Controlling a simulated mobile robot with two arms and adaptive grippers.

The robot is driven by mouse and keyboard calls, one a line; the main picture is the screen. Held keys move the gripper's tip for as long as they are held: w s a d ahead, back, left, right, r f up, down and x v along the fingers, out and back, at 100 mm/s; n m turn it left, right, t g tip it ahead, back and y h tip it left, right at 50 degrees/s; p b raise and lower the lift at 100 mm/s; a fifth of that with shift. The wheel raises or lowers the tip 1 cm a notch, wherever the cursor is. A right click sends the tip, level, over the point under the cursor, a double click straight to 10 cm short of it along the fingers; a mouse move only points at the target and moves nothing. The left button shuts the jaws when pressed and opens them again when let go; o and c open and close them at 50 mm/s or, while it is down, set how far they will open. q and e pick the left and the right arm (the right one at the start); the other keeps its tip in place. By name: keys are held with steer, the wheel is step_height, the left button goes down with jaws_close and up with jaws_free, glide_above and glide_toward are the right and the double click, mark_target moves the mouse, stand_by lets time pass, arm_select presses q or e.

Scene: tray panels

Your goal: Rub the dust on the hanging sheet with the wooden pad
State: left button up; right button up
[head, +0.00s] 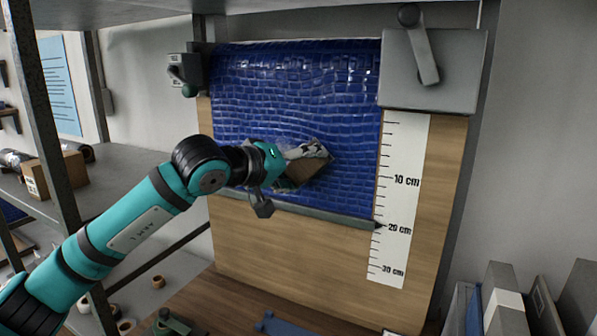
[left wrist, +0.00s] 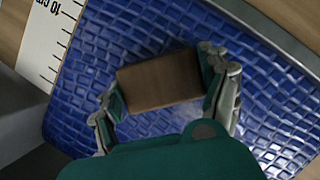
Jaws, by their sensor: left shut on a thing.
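The hanging sheet (head: 300,95) is glossy blue with a crocodile-like pattern and hangs before a wooden board, with a grey bar along its lower edge. My left gripper (head: 300,163) is in front of the sheet's lower middle, shut on the wooden pad (head: 306,174). In the left wrist view the pad (left wrist: 160,80) is a brown block between the two fingers, with the blue sheet (left wrist: 130,35) behind it. I cannot tell whether the pad touches the sheet. I make out no clear dust patch; the gripper and pad cover part of the surface. My right gripper is not in view.
A white scale (head: 400,200) marked in centimetres runs down the board (head: 290,250) right of the sheet. A grey box with a crank (head: 435,70) is at the top right. A metal shelf (head: 125,170) stands left; several upright panels (head: 510,300) stand lower right.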

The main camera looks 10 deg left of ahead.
arm_select(q)
steer(key=shift+w+a+p, duration=0.6)
steer(key=shift+w+a, duration=1.75)
steer(key=shift+a, duration=4.1)
steer(key=shift+s+d+r+b, duration=0.1)
steer(key=shift+s+d+b, duration=0.6)
steer(key=shift+d, duration=0.95)
steer(key=shift+s+d+r+b, duration=0.1)
steer(key=shift+s+d+b, duration=0.55)
steer(key=shift+d, duration=0.95)
steer(key=shift+s+d+r+b, duration=0.1)
steer(key=shift+s+d+b, duration=0.55)
steer(key=shift+d, duration=1)
steer(key=shift+s+d+b, duration=0.2)
steer(key=shift+d+b, duration=0.35)
steer(key=shift+d, duration=0.25)
steer(key=shift+s+d+b, duration=0.15)
steer(key=shift+d+b, duration=0.35)
steer(key=shift+d, duration=0.3)
steer(key=w+a+p, duration=0.1)
steer(key=w+a, duration=0.1)
steer(key=a, duration=0.4)
steer(key=w+a+p, duration=0.2)
steer(key=a, duration=0.5)
steer(key=shift+w+p, duration=0.3)
steer(key=shift+w, duration=0.05)
